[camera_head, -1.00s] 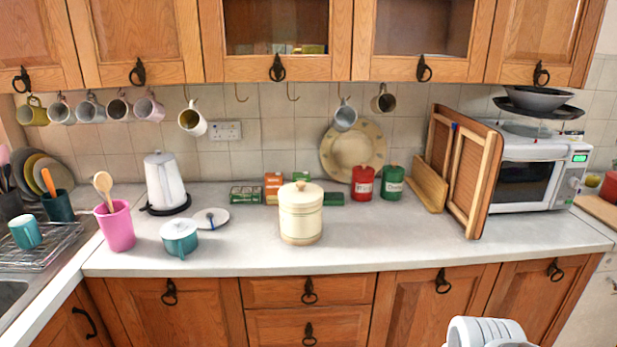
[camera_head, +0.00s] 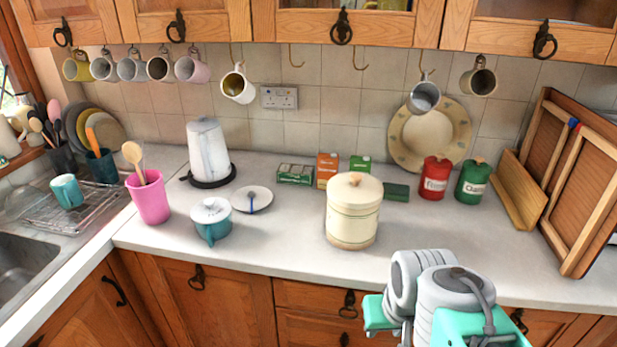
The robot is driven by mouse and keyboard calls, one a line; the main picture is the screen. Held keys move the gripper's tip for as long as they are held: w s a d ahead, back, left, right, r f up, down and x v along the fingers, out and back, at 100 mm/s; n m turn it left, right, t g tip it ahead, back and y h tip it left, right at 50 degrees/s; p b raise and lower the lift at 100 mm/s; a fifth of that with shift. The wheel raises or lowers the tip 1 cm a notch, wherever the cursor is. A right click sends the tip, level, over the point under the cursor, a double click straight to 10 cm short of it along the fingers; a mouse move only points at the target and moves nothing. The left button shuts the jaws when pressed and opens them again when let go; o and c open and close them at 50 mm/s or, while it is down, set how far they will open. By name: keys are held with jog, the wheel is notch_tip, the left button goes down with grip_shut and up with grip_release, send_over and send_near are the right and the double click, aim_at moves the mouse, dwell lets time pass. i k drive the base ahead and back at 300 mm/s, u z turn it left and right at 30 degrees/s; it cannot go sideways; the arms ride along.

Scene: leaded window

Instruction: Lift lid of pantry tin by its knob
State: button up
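The cream pantry tin (camera_head: 352,219) stands upright on the pale counter, left of the red and green canisters. Its lid (camera_head: 355,190) sits on top, with a small wooden knob (camera_head: 355,179) at the centre. Grey and teal links of my own arm show at the bottom right, in front of the counter and to the right of the tin. They are apart from the tin in the picture. My gripper's fingers are not in view, so their state does not show.
Small boxes (camera_head: 327,170) stand behind the tin. A red canister (camera_head: 434,180) and a green canister (camera_head: 472,183) are to its right. A teal lidded pot (camera_head: 211,222) and small plate (camera_head: 252,199) are left. Counter in front of the tin is clear.

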aim_at(352, 190)
jog(key=u, duration=0.9)
jog(key=i, duration=0.85)
jog(key=u, duration=0.8)
